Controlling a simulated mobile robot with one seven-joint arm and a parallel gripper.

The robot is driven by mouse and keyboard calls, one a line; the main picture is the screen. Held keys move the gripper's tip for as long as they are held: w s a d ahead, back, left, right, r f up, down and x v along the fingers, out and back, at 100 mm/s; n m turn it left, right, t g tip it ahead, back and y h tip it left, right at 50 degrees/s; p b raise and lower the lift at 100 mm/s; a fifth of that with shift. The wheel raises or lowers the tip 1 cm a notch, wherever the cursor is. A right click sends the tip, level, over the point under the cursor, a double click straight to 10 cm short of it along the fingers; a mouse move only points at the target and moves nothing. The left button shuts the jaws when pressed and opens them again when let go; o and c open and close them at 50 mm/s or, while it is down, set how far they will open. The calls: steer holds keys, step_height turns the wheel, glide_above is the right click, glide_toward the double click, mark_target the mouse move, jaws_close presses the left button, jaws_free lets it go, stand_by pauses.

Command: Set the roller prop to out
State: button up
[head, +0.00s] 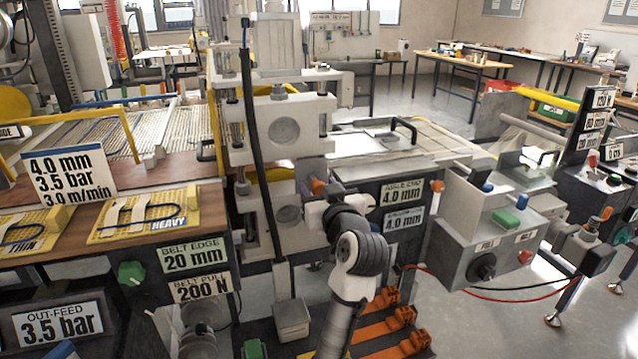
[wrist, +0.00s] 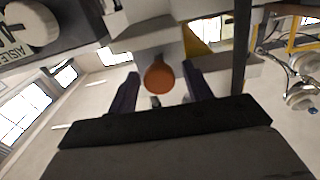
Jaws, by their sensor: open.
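An orange round knob (wrist: 159,77) sits on the end of a pale grey block in the wrist view, seemingly the roller prop's handle. The head view shows an orange knob (head: 318,187) on the side of the roller stand (head: 284,130). My gripper (wrist: 160,84) is open, with one dark finger on each side of the knob. Whether either finger touches it cannot be told. In the head view my wrist and arm come up from below to the stand, and my fingers are largely hidden there. No label for the prop's position is readable.
A black hose (head: 250,130) hangs down the front of the stand. A panel with 4.0 mm labels (head: 403,194) and another orange knob (head: 437,186) stand to the right. A control box (head: 492,235) is farther right. The board-topped bench (head: 75,250) is at left.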

steer(key=shift+w+a, duration=0.15)
steer(key=shift+w, duration=0.2)
steer(key=shift+c, duration=0.4)
jaws_close()
